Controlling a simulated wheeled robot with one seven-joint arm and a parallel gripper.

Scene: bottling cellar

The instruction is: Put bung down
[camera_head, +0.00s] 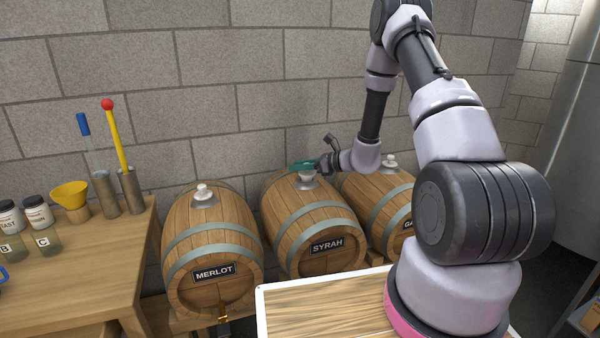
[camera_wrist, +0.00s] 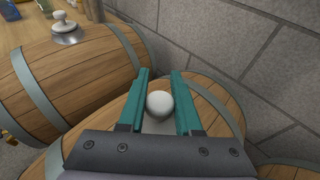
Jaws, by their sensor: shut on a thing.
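My gripper (camera_head: 303,166) with teal fingers is over the top of the middle barrel (camera_head: 318,225), labelled SYRAH. In the wrist view, my gripper (camera_wrist: 160,88) has a white rounded bung (camera_wrist: 160,103) between its two fingers and is shut on it. A grey metal plate (camera_wrist: 158,127) shows under the bung on the barrel's top. I cannot tell whether the bung sits in the hole or is just above it. In the head view the fingers mostly hide the bung.
The MERLOT barrel (camera_head: 212,240) on the left and another barrel (camera_head: 383,205) on the right each have a white bung on top. A wooden table (camera_head: 85,275) at left holds jars, a yellow funnel (camera_head: 70,197) and metal cylinders. A block wall (camera_head: 230,80) stands close behind.

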